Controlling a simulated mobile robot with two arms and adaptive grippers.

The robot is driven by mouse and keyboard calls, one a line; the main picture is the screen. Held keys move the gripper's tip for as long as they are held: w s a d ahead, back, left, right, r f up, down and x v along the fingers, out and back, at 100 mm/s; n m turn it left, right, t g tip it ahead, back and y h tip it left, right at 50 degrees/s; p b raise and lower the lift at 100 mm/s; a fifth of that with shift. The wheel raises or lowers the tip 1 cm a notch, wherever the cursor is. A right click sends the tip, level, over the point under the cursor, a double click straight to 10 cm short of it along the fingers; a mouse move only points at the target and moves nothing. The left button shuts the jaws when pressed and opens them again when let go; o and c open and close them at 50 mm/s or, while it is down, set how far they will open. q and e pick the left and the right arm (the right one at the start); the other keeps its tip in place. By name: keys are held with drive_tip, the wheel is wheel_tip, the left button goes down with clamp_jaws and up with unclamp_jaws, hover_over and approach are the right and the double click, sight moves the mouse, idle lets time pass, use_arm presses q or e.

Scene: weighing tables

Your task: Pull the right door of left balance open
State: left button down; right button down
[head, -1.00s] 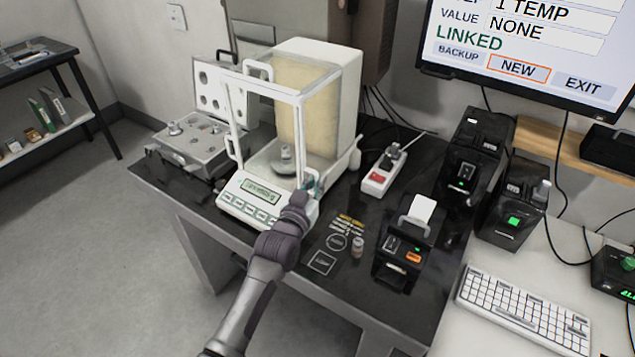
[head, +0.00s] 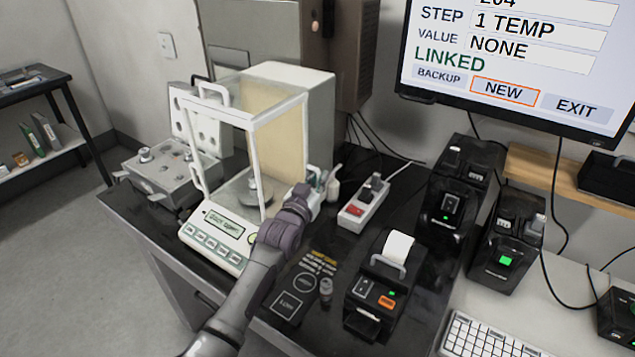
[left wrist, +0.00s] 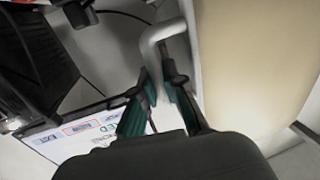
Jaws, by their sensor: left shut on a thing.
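The left balance (head: 215,236) is a white scale with a clear draft case, at the left of the black table in the head view. A weighing pan (head: 262,190) shows inside. My left gripper (head: 318,186) is at the case's right side, behind its front right post. In the left wrist view the two green-padded fingers (left wrist: 158,105) are closed around the pale bent handle (left wrist: 160,36) of the right door. The right side looks open between the front post and a white upright edge (head: 305,140) further back. My right gripper does not show.
Black devices (head: 460,190) and a monitor (head: 520,60) are further right.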

use_arm(q)
drive_tip(key=c, duration=1.6)
unclamp_jaws()
drive_tip(key=shift+o, duration=0.6)
drive_tip(key=v, duration=1.2)
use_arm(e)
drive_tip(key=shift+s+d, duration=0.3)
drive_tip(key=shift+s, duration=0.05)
